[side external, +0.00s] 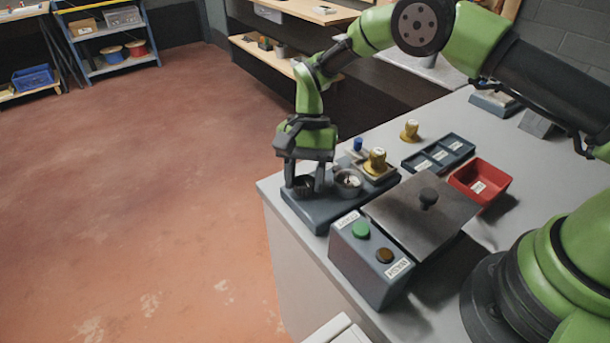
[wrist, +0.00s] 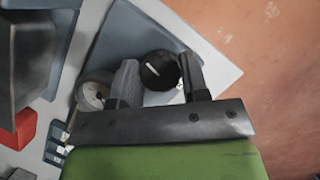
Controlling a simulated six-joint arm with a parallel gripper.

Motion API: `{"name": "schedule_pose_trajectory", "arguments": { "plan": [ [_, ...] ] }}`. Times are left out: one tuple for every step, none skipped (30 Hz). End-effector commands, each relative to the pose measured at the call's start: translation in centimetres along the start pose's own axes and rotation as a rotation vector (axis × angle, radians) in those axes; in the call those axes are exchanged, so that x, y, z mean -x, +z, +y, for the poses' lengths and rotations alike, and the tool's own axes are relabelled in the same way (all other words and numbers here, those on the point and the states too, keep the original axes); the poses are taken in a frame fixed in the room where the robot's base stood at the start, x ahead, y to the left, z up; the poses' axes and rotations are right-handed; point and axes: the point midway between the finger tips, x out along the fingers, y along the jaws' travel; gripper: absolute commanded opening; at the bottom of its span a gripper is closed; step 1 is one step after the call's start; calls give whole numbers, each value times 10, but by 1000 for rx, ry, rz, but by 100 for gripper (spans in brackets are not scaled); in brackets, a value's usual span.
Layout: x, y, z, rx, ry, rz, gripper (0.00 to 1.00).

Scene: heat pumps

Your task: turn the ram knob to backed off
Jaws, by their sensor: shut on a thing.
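The ram knob (side external: 304,183) is a dark, ribbed round knob at the far left end of a grey base plate (side external: 318,212). My gripper (side external: 304,178) points down over it and is shut on it, one finger on each side. In the wrist view the black knob (wrist: 158,72) shows between the two fingers (wrist: 160,78), with a pale pointer line on its top. A round grey cup or gauge (side external: 348,181) stands right beside the right finger; it also shows in the wrist view (wrist: 92,93).
A grey box with a green button (side external: 361,229) and a brown button (side external: 384,255) stands in front. A dark lidded plate (side external: 400,214), yellow-knobbed parts (side external: 375,161), a red bin (side external: 481,182) and a blue-grey divided tray (side external: 438,152) lie to the right. The bench edge is close on the left.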

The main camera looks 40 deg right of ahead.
Motion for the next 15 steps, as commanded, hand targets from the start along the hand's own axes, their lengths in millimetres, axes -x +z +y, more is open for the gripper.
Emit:
{"name": "schedule_pose_trajectory", "arguments": {
  "plan": [
    [0,0,0,28,12,1,18],
    [0,0,0,46,19,1,18],
    [0,0,0,67,29,1,18],
    [0,0,0,81,35,1,18],
    [0,0,0,95,41,1,18],
    [0,0,0,113,48,1,18],
    [0,0,0,124,52,1,18],
    [0,0,0,135,57,1,18],
    [1,0,0,147,62,1,18],
    [1,0,0,155,66,1,18],
    [0,0,0,163,69,1,18],
    [0,0,0,171,72,0,18],
    [0,0,0,176,74,0,18],
    [0,0,0,180,76,0,18],
    [0,0,0,185,78,0,18]
  ]
}}
